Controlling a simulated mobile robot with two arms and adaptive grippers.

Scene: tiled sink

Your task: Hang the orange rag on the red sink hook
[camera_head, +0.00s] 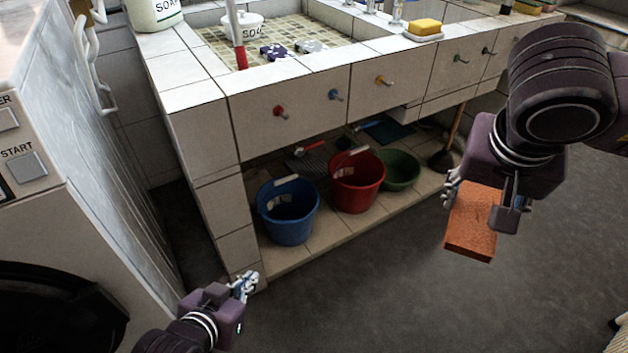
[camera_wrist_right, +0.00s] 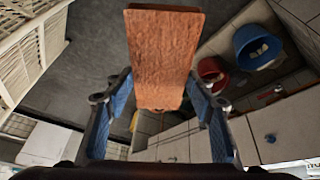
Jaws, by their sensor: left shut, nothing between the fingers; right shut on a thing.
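The orange rag (camera_head: 472,232) looks like a flat, stiff rectangular slab in the head view. My right gripper (camera_head: 482,202) is shut on it, holding it in the air at the right, above the floor. In the right wrist view the rag (camera_wrist_right: 165,50) stretches away between the fingers (camera_wrist_right: 160,92). The red hook (camera_head: 280,113) is on the sink's tiled front, the leftmost of the coloured hooks, and nothing hangs on it. The rag is well to the right of it, apart from the sink. My left gripper (camera_head: 246,285) is shut and empty, low beside the sink's left corner.
A blue hook (camera_head: 335,95) and a yellow hook (camera_head: 382,81) follow to the right. Blue (camera_head: 289,212), red (camera_head: 357,183) and green (camera_head: 400,170) vessels stand under the sink. A washing machine (camera_head: 60,230) is at the left. The grey floor (camera_head: 390,290) in front is clear.

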